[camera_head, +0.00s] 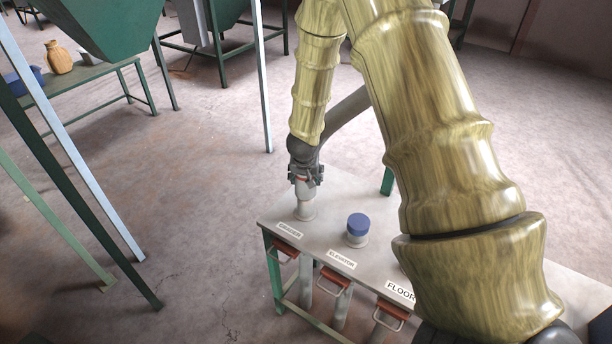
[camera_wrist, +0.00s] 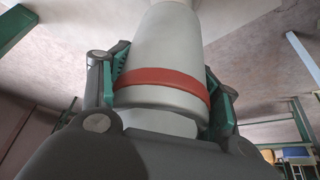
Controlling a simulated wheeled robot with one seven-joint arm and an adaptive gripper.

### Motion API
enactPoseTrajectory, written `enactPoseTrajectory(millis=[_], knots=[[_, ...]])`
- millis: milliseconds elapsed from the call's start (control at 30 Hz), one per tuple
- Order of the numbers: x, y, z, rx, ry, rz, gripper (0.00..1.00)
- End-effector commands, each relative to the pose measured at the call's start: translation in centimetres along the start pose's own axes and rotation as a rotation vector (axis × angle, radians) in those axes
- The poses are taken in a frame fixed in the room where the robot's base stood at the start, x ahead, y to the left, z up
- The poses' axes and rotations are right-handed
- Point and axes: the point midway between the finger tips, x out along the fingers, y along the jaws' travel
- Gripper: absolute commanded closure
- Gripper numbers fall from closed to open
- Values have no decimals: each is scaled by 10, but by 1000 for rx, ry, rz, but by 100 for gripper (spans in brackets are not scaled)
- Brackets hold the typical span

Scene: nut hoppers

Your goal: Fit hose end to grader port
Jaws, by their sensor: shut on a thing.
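My gripper (camera_head: 305,178) points down over the GRADER end of the bench. Its two fingers stand either side of a pale grey hose end with a red band (camera_wrist: 160,82) and are shut on it. In the head view, the pale piece under my fingers (camera_head: 304,193) stands about upright, in line with the grader port (camera_head: 305,213), with no clear gap between them. How deep it sits I cannot tell. The GRADER label (camera_head: 289,229) is in front of the port.
A blue-capped port (camera_head: 358,225) stands behind the ELEVATOR label (camera_head: 341,259). My arm hides much of the bench (camera_head: 330,215) by the FLOOR label (camera_head: 400,291). Red-handled slides (camera_head: 286,251) hang along the front edge. Green and pale posts (camera_head: 75,190) stand at left; the floor between is clear.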

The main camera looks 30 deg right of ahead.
Motion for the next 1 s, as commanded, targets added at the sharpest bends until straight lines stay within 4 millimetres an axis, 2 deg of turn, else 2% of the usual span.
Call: enactPoseTrajectory(millis=[600,1000], knots=[[30,0,14,1,0,1,79],[32,0,15,0,1,0,79]])
